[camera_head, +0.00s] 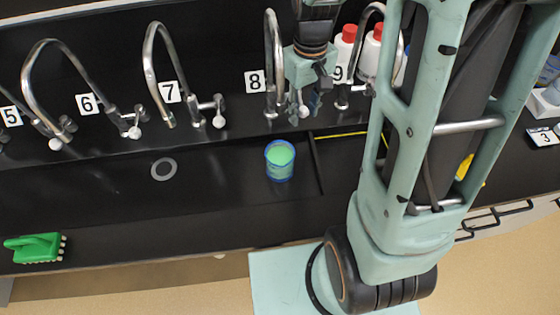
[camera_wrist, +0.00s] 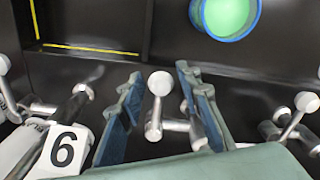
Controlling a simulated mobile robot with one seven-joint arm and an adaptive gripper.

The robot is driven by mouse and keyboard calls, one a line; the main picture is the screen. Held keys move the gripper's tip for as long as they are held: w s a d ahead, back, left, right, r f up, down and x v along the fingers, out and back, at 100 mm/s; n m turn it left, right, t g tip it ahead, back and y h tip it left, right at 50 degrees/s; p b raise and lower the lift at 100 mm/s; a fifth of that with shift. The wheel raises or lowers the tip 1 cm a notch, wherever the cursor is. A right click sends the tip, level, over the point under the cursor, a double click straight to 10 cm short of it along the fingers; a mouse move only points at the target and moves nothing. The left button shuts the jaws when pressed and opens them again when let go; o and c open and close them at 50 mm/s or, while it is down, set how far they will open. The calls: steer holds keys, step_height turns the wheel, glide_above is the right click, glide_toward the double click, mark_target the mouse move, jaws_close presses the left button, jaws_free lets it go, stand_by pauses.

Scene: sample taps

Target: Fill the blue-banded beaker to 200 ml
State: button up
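The blue-banded beaker (camera_head: 279,174) stands upright in the black sink, in front of tap 8 (camera_head: 272,60). It holds green liquid; I cannot read its level. The beaker also shows at the top of the wrist view (camera_wrist: 228,18). My gripper (camera_head: 305,112) is at tap 8, pointing down. In the wrist view my gripper (camera_wrist: 160,75) is open, its two fingers on either side of a tap handle with a round white knob (camera_wrist: 160,83). Gaps show between the knob and both fingers. My gripper partly hides the handle in the head view.
Other taps (camera_head: 160,75) line the back, with number plates 5 to 7 on the left and plate 9 (camera_head: 338,74) on the right. Red-capped bottles (camera_head: 345,48) stand behind. A green brush (camera_head: 35,248) lies front left. A drain (camera_head: 164,169) is left of the beaker.

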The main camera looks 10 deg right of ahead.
step_height(320, 180, up, 7)
steer(key=p, duration=0.5)
steer(key=shift+r, duration=0.1)
